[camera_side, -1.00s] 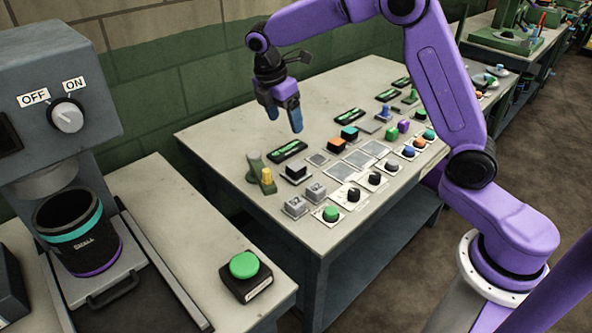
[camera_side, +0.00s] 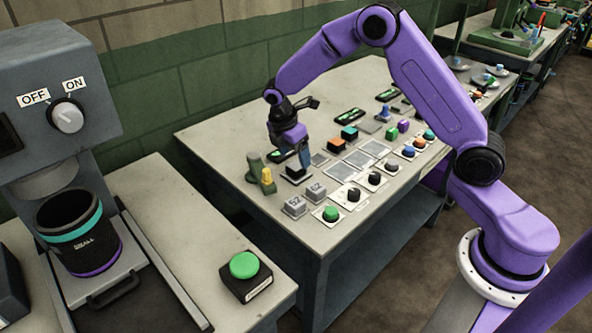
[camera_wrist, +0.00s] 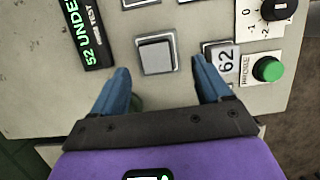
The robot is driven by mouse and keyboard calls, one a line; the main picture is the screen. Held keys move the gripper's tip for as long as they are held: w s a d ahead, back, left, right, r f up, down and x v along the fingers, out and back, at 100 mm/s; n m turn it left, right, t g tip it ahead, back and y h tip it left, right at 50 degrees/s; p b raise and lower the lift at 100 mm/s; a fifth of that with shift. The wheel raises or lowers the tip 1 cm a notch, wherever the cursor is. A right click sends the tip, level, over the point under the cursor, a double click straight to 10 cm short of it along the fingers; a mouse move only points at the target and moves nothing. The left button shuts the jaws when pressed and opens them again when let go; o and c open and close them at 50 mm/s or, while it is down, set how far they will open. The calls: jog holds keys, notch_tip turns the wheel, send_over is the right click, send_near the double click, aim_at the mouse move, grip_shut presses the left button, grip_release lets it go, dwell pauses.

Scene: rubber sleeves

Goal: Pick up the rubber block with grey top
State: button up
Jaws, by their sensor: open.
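A square rubber block with a grey top (camera_wrist: 156,54) sits on a pale plate in the wrist view, between and just ahead of my fingertips. In the side view a dark-sided block (camera_side: 293,172) on a pale plate, seemingly the same one, is partly covered by my fingers. My gripper (camera_wrist: 160,68) is open and empty, with one blue finger to each side of the block in the picture. In the side view my gripper (camera_side: 303,161) is low over the block. I cannot tell the exact height gap, and no contact shows.
A grey block marked 62 (camera_wrist: 222,58) is close to my right finger; a green button (camera_wrist: 267,69) lies beyond it. A display (camera_wrist: 84,30) lies at left. A green-and-yellow lever piece (camera_side: 265,178) stands beside the block. The table's left part (camera_side: 215,140) is clear.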

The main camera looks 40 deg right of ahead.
aim_at(296, 166)
jog(key=shift+w+x, duration=0.15)
jog(key=shift+x, duration=1)
jog(key=shift+w+x, duration=0.15)
jog(key=shift+x, duration=0.95)
jog(key=shift+a, duration=0.1)
jog(key=c, duration=1.3)
jog(key=shift+o, duration=0.2)
jog(key=shift+r, duration=0.1)
